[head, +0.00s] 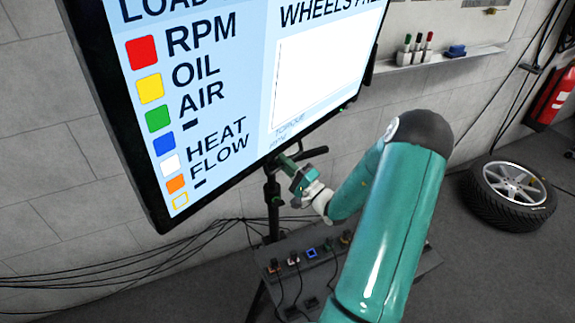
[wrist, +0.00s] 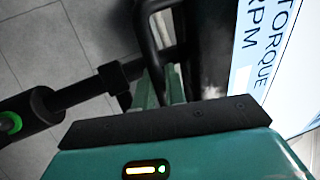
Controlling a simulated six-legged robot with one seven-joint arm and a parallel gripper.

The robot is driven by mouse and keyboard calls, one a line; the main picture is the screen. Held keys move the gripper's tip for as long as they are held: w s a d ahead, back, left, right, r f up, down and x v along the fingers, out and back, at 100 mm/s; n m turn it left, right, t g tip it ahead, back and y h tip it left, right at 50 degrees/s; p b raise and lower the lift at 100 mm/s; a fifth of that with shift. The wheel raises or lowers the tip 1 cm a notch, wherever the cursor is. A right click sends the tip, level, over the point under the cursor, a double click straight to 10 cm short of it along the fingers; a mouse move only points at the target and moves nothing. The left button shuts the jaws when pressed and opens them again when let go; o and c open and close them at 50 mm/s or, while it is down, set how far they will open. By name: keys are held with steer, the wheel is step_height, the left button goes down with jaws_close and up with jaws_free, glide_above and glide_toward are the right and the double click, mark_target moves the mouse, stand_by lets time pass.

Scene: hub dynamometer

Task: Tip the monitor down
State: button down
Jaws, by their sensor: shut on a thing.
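The monitor (head: 235,75) is a large black-framed screen on a stand (head: 272,215), showing coloured squares with labels and a white panel. Its screen also shows at the right of the wrist view (wrist: 275,50). A black handle (head: 316,152) juts out below its lower edge; in the wrist view the handle is a dark loop (wrist: 146,35). My gripper (head: 287,162) is at this handle under the monitor's lower edge. Its teal fingers (wrist: 160,95) are shut on the handle in the wrist view. The exact contact is partly hidden.
A grey box with several sockets and cables (head: 312,253) stands below the monitor. Loose cables (head: 130,257) run along the wall at left. A wheel (head: 512,192) lies on the floor at right, near a red extinguisher (head: 552,97). A wall shelf (head: 440,60) holds markers.

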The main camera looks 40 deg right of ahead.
steer(key=c, duration=1.6)
jaws_free()
steer(key=shift+o, duration=0.2)
steer(key=v, duration=1.4)
